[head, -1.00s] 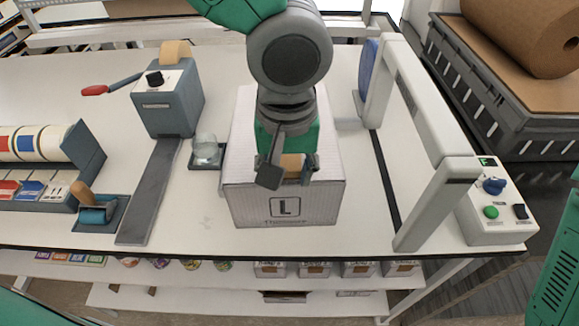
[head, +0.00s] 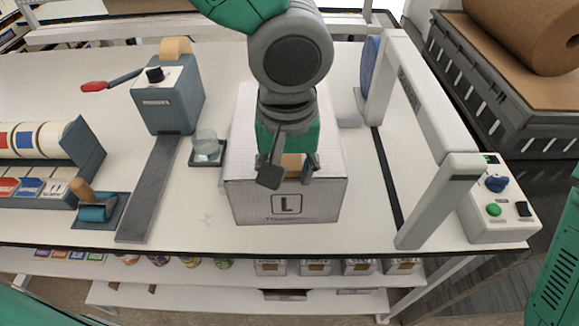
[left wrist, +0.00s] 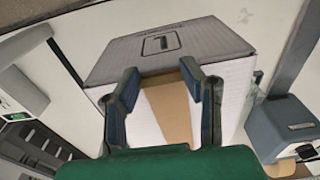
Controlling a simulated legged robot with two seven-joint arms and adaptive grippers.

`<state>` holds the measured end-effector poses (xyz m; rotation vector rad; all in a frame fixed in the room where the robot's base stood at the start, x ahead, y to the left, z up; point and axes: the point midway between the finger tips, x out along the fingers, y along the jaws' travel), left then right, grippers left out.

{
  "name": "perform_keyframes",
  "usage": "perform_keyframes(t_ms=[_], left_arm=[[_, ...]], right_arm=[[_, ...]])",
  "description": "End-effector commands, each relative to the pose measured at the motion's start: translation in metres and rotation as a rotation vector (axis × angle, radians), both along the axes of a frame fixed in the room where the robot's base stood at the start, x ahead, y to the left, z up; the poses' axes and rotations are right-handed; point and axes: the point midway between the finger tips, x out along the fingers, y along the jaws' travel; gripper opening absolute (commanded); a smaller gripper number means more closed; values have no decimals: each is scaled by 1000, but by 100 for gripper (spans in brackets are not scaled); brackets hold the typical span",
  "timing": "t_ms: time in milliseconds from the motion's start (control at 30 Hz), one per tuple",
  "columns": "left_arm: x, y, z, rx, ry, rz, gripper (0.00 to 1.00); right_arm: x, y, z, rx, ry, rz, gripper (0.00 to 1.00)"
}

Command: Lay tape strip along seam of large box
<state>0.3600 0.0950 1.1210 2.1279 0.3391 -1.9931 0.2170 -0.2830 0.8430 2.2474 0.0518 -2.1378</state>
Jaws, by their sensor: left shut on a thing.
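The large box (head: 242,150) is white with an "L" on its front face and stands on the table in the head view. It also shows in the left wrist view (left wrist: 105,65). My left gripper (head: 289,170) is over the box top near its front edge, pointing down. Its fingers are shut on the brown tape strip (head: 291,161). In the left wrist view the tape strip (left wrist: 168,110) runs between the two fingers (left wrist: 163,80) over the box top. My arm hides much of the box top and its seam. I cannot tell whether the strip touches the box.
A tape dispenser (head: 169,107) with a long grey plate (head: 150,190) stands left of the box. A small glass dish (head: 206,144) sits between them. A grey-white arch (head: 425,105) and a control box (head: 497,213) stand right. Label rolls (head: 30,138) are far left.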

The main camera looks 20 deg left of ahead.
Motion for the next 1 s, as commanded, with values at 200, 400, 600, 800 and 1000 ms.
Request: perform_keyframes(t_ms=[200,400,600,800,1000], left_arm=[[0,0,-1,0,0,0,19],[0,-1,-1,1,0,-1,60],[0,-1,-1,1,0,-1,60],[0,-1,1,1,0,-1,60],[0,0,13,1,-1,-2,60]], right_arm=[[0,0,-1,0,0,0,40],[0,0,-1,0,0,0,40],[0,0,-1,0,0,0,40],[0,0,1,0,0,0,40],[0,0,13,0,0,0,40]])
